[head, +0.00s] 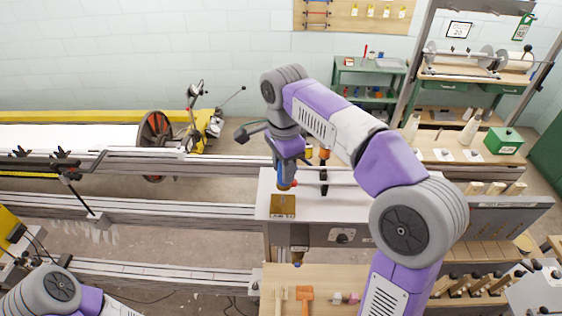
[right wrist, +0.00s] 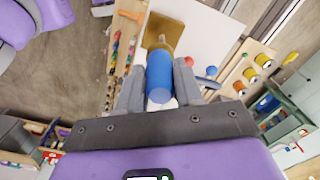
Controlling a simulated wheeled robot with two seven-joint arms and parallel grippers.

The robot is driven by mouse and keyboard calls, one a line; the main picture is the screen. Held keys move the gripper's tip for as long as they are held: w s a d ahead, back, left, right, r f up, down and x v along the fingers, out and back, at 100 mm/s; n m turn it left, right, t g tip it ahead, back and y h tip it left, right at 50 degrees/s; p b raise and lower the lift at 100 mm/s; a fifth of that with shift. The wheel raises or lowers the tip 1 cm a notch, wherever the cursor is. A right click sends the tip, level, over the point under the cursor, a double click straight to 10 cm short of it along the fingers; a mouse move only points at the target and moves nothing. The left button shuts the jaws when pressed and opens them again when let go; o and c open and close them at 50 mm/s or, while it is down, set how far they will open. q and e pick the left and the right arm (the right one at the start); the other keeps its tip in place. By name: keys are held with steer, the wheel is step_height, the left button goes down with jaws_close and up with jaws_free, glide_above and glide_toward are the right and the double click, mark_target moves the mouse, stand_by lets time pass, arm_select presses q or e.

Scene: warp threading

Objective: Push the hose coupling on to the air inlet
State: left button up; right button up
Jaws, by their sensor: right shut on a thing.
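My right gripper (head: 286,160) is shut on the hose coupling, a blue cylinder (head: 283,175) with a brass-coloured end pointing down. In the right wrist view the coupling (right wrist: 160,75) sits between the two grey fingers (right wrist: 158,90), its brass end away from the camera. It is above a gold plate (head: 283,208) on the white top of a machine box; whether it touches the plate is unclear. A small brass and dark fitting (head: 297,256) on the box's front may be the air inlet; I cannot tell. My left gripper is out of view.
The machine box (head: 370,208) has a round knob on its front. A wooden bench (head: 325,275) with an orange-headed mallet (head: 305,294) stands before it. Long metal rails (head: 170,208) run left. A black-handled fitting (head: 323,182) stands on the box top beside the coupling.

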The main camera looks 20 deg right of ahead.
mark_target(283, 187)
steer(key=shift+w+f+b, duration=0.2)
steer(key=shift+f+b, duration=0.35)
steer(key=shift+f, duration=0.25)
step_height(283, 187, down, 2)
steer(key=b, duration=0.2)
steer(key=shift+f+b, duration=0.2)
steer(key=shift+b, duration=0.1)
steer(key=shift+f+b, duration=0.75)
steer(key=shift+f, duration=0.35)
steer(key=shift+f+b, duration=0.4)
steer(key=shift+f, duration=0.3)
steer(key=o, duration=1)
